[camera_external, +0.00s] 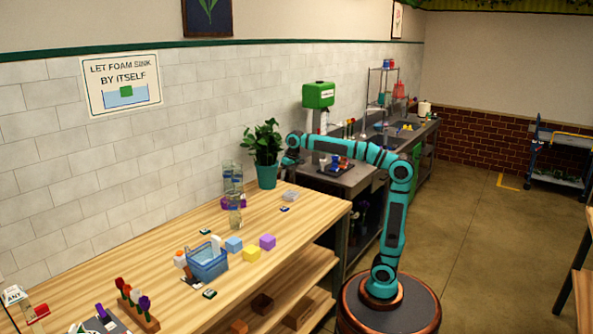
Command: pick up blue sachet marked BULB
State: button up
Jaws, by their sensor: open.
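No sachet with a readable BULB mark can be made out at this size. Small blue and red items (342,162) stand on a dark tray (336,171) on the grey counter, right of the plant; I cannot tell if one is the sachet. A small blue-and-white item (285,209) lies on the wooden table. My gripper (289,159) is at the end of the teal arm, beside the potted plant and above the far end of the table. It is open, small and dark, and no object shows in it.
A potted plant (266,174) and clear glass vases (234,208) stand near my gripper. A blue basket (208,262) and coloured foam cubes (251,254) are nearer on the wooden table (130,255). A green dispenser (318,95) stands behind the arm.

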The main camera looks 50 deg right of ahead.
jog(key=w+a+g, duration=0.2)
jog(key=a, duration=0.1)
send_over(283, 207)
jog(key=shift+h, duration=0.3)
jog(key=f, duration=1.3)
jog(key=shift+w+a, duration=0.25)
jog(key=shift+a, duration=0.05)
jog(key=shift+s+d+f, duration=0.1)
jog(key=shift+d+f, duration=0.05)
jog(key=shift+f, duration=1.2)
jog(key=shift+s+d+f, duration=0.1)
jog(key=shift+d+f, duration=0.05)
jog(key=shift+f, duration=1.15)
jog(key=c, duration=1)
